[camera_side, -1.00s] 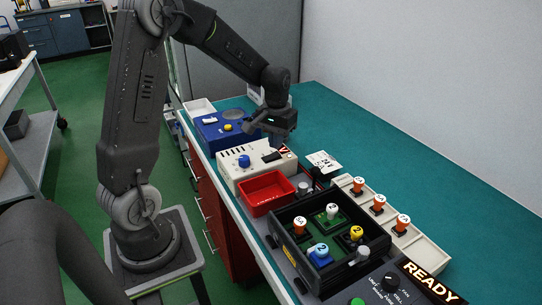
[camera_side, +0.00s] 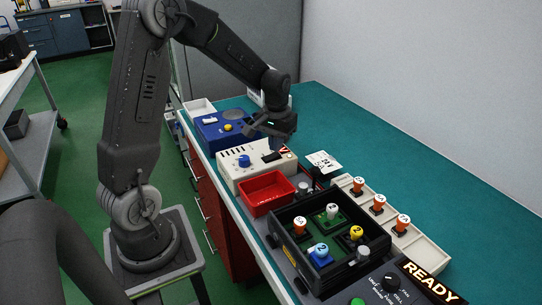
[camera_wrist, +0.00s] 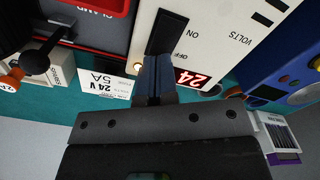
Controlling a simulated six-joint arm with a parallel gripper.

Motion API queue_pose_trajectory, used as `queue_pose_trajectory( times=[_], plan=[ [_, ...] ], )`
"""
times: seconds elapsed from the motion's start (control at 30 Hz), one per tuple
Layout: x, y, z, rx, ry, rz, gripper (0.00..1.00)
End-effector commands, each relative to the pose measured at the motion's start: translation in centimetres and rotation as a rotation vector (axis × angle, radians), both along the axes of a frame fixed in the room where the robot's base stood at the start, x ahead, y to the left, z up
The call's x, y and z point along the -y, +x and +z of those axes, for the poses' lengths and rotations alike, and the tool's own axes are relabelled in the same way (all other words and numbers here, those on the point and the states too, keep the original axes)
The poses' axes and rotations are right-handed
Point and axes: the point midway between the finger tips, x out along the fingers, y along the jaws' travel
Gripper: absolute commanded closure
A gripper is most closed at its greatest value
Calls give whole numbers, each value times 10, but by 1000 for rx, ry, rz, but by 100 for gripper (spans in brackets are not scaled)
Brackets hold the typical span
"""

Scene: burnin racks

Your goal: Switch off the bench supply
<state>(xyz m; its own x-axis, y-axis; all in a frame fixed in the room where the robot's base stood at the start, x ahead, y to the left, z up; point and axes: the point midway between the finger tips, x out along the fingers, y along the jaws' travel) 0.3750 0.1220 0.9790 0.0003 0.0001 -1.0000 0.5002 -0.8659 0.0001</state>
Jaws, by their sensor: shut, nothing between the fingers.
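The bench supply (camera_side: 247,170) is a cream box with a blue knob on the worktop. In the wrist view its panel (camera_wrist: 222,30) carries a black rocker switch (camera_wrist: 167,34) with ON and OFF marks. In the side view my gripper (camera_side: 274,145) points down at the supply's right part.
A red tray (camera_side: 266,203) and a black rack (camera_side: 291,247) with several coloured-top parts stand nearer the camera. A blue instrument (camera_side: 222,138) is behind the supply. A cream holder (camera_side: 425,250) stands at the right. The teal worktop is clear behind the holder.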

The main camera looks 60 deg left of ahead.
Motion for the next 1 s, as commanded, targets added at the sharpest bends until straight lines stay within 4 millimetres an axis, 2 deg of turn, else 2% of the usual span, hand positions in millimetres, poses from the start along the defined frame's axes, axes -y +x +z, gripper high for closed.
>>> queue_pose_trajectory(
  times=[1.0],
  plan=[
    [0, 0, -15, -1, -1, 0, 100]
  ],
)
